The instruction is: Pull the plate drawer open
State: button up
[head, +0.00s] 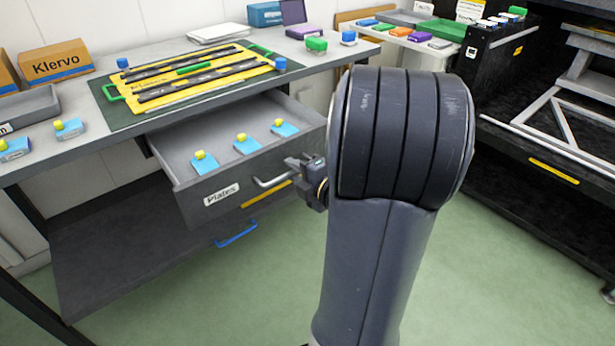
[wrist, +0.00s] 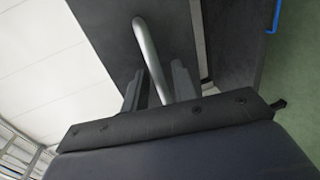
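The plate drawer (head: 222,198), grey with a "Plates" label, stands pulled out under the worktop. Its inside shows, with several blue plates with yellow knobs (head: 241,144) in it. Its silver bar handle (head: 272,182) is on the front; in the wrist view the handle (wrist: 150,55) runs down between my fingers. My gripper (head: 305,170) is at the right end of the handle, partly hidden by my arm. In the wrist view my gripper (wrist: 160,88) has its fingers apart on either side of the handle, with a gap at the left finger.
The worktop (head: 100,150) above holds a green mat with a yellow frame (head: 195,75), a Klervo box (head: 57,62) and small blocks. A black rack (head: 545,150) stands right. Green floor is free in front.

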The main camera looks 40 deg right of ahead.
jog(key=p+v, duration=0.2)
jog(key=v, duration=0.8)
jog(key=shift+s, duration=0.1)
dwell(0.4)
jog(key=shift+b+x, duration=1.1)
jog(key=shift+x, duration=4.35)
